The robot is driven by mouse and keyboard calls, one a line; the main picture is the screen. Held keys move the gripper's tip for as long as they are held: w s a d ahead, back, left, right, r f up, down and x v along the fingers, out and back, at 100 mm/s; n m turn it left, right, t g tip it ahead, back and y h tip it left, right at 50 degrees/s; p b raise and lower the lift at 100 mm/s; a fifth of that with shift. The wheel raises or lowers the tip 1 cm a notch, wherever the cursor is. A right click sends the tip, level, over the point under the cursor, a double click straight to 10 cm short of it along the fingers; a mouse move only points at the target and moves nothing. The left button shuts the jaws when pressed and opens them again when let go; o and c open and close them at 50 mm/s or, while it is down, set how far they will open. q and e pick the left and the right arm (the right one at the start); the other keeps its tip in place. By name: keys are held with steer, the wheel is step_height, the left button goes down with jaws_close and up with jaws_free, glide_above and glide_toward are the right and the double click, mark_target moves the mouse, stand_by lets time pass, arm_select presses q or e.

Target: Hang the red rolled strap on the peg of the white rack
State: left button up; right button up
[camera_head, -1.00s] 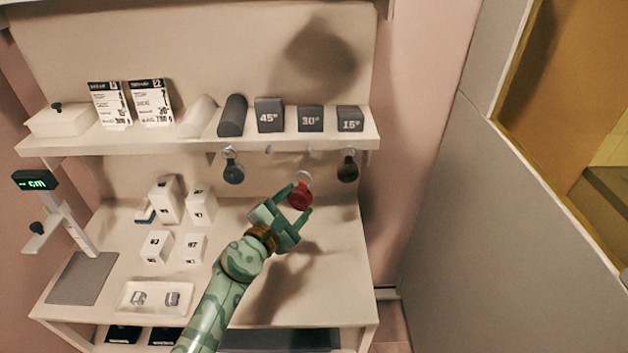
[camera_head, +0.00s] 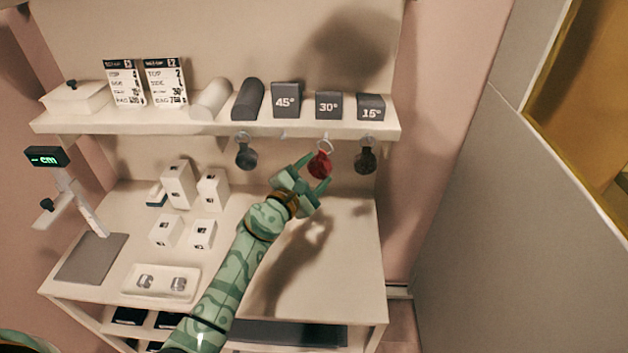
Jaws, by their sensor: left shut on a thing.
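The red rolled strap (camera_head: 319,165) is between the fingers of my left gripper (camera_head: 318,175), which is shut on it. A pale ring (camera_head: 325,146) stands up from the strap's top, just under the front edge of the white rack's shelf (camera_head: 215,126). A small peg (camera_head: 284,135) shows under the shelf edge to the left of the strap. I cannot tell whether the ring touches a peg. A dark rolled strap (camera_head: 247,157) hangs to the left and another dark strap (camera_head: 365,160) hangs to the right. My right gripper is not in view.
Dark wedge blocks, a grey roll (camera_head: 249,99) and two cards stand on the shelf. Below are several white boxes, a white tray (camera_head: 160,280) and a measuring stand (camera_head: 85,205) at left. The table's right part (camera_head: 345,270) is clear.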

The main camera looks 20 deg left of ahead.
mark_target(309, 170)
arm_select(q)
steer(key=shift+w+a+f+b, duration=0.1)
steer(key=shift+w+a+b, duration=0.2)
steer(key=shift+w+b, duration=0.45)
steer(key=shift+w+a+f+b, duration=0.1)
steer(key=shift+w+a+b, duration=0.2)
steer(key=shift+w, duration=0.75)
steer(key=shift+w+a+f+b, duration=0.1)
steer(key=shift+w+f+b, duration=0.35)
steer(key=shift+w+b, duration=0.15)
steer(key=o, duration=1.1)
steer(key=shift+c, duration=0.2)
